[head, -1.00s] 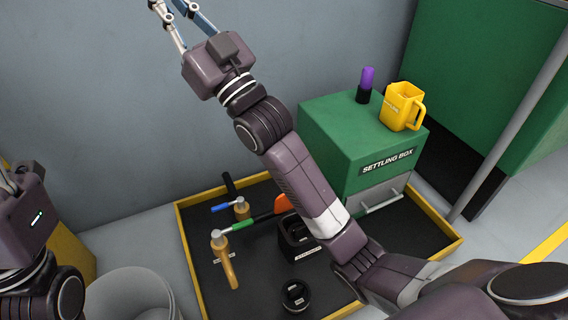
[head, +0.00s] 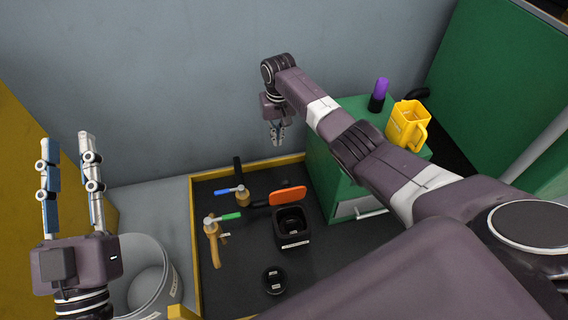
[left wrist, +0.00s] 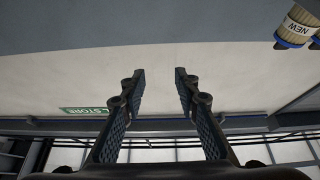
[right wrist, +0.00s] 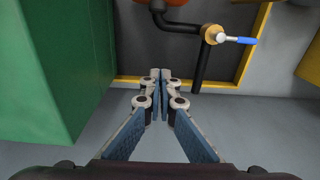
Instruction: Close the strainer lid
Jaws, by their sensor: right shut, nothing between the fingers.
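A black, open-topped box (head: 291,225) with a small label stands in the tray; I cannot tell for sure whether it is the strainer. A flat orange piece (head: 288,196) stands behind it beside black piping, and its edge shows in the right wrist view (right wrist: 181,2). A small round black part (head: 274,280) lies in front; I cannot tell which piece is the lid. My right gripper (head: 276,141) is shut and empty, pointing down above the back of the tray, apart from these parts. Its tips meet in the right wrist view (right wrist: 160,73). My left gripper (head: 67,138) is open and empty, fingers pointing up.
The yellow-rimmed tray (head: 197,260) holds brass valves with a green handle (head: 230,216) and a blue handle (head: 224,191). The green settling box (head: 325,175) stands right, carrying a yellow jug (head: 407,125) and a purple-topped item (head: 379,94). A grey bucket (head: 150,275) stands left.

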